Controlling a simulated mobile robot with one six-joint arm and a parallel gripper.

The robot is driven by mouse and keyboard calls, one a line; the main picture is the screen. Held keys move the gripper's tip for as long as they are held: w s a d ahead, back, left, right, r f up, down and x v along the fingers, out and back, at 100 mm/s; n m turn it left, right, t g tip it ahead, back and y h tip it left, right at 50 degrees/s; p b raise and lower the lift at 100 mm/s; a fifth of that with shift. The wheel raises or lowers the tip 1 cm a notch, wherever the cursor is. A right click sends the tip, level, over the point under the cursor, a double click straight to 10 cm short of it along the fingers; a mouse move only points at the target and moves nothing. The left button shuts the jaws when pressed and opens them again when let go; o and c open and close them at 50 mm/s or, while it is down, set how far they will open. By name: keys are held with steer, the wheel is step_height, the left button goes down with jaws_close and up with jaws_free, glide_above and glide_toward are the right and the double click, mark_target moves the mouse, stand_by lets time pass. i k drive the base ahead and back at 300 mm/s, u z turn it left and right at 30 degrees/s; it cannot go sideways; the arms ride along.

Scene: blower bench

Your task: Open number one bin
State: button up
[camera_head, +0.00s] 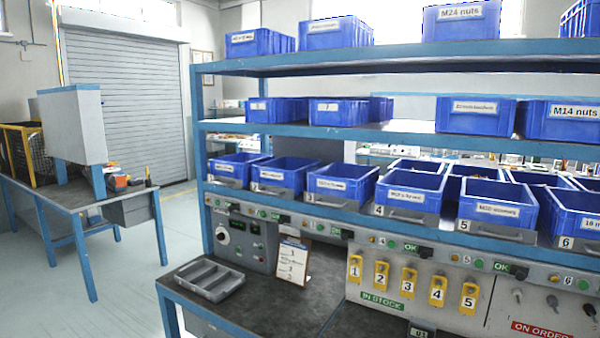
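A row of blue bins stands on the lowest shelf, each with a grey plate at its front lower edge. The number one bin is probably the leftmost blue bin (245,172); its number is too small to read, but plates farther right read 4, 5 and 6. This leftmost bin has an open top and a white label, and its grey plate (229,182) sits across the lower front. A yellow tag marked 1 (355,268) hangs on the panel below the shelf. My gripper is not in view.
A grey bench (265,312) juts out below the shelves, with a grey divided tray (209,279) and a clipboard (293,260) on it. A control panel (240,241) is under the left bins. Another table (75,195) stands at left, with open floor between.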

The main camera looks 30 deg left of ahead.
mark_target(234, 170)
steer(key=z, duration=0.05)
steer(key=k, duration=0.75)
steer(key=u, duration=1.55)
steer(key=i, duration=1.15)
steer(key=u, duration=0.4)
steer(key=i, duration=1.75)
steer(key=z, duration=0.8)
